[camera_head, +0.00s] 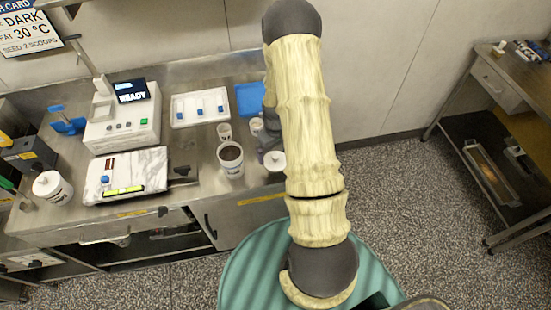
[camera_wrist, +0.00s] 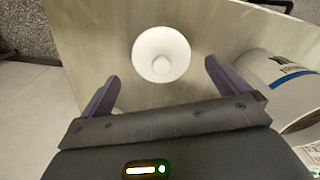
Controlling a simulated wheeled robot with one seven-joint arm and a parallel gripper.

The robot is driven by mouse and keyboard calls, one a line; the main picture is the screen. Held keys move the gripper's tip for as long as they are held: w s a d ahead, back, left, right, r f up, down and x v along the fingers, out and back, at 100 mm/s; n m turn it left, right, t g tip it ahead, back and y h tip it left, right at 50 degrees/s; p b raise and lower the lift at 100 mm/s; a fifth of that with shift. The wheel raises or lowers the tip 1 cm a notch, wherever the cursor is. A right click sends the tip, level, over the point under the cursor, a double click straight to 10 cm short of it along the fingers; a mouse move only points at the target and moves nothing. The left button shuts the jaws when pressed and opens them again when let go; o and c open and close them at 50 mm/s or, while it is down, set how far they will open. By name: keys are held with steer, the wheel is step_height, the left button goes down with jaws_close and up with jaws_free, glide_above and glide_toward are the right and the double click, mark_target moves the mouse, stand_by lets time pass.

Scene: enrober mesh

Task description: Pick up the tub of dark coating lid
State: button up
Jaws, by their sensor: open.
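The white round lid with a knob (camera_wrist: 161,54) lies on the steel counter, knob towards the wrist camera. In the head view the lid (camera_head: 275,161) is near the counter's front edge, partly covered by my arm. The open tub of dark coating (camera_head: 230,160) stands just left of it; a white tub side (camera_wrist: 290,85) shows at the right of the wrist view. My gripper (camera_wrist: 162,70) is open and empty, its fingers on either side of the lid in the picture, apparently above it. In the head view my arm mostly hides the gripper.
A small cup (camera_head: 224,132) stands behind the open tub. A lidded white tub (camera_head: 52,187), a marble slab (camera_head: 125,176) and a machine reading READY (camera_head: 122,125) are further left. A white tray (camera_head: 200,109) and a blue tray (camera_head: 250,98) lie at the back.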

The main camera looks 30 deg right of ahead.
mark_target(276, 156)
steer(key=shift+a+f+p, duration=0.1)
steer(key=shift+f+p, duration=0.45)
steer(key=shift+f, duration=1.15)
steer(key=shift+c, duration=0.2)
steer(key=c, duration=1)
